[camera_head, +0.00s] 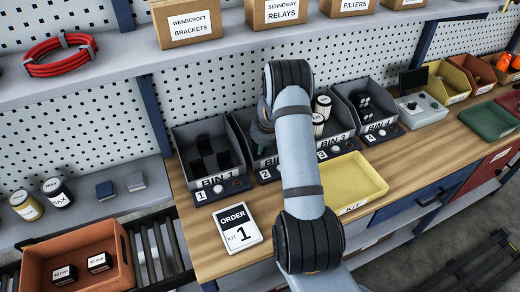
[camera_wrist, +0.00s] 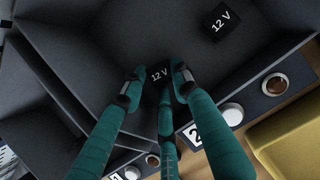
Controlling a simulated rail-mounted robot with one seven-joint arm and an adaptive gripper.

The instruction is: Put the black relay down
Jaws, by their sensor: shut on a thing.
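My gripper (camera_wrist: 158,84) is shut on a black relay (camera_wrist: 159,73) marked "12 V", held between its teal fingers in the wrist view. The relay is over or inside the dark grey bin 2 (camera_wrist: 110,45); I cannot tell whether it touches the bin floor. Another black "12 V" relay (camera_wrist: 222,20) lies in the same bin, apart from my gripper. In the head view my arm hides most of bin 2 (camera_head: 240,122) and the held relay; only a bit of teal gripper (camera_head: 262,132) shows.
Bin 1 (camera_head: 228,174) with black parts stands left, bin 3 (camera_head: 338,135) and bin 4 (camera_head: 378,125) right. A yellow kit tray (camera_head: 368,192) and an order card (camera_head: 238,228) lie in front. A shelf with cartons (camera_head: 188,22) runs above.

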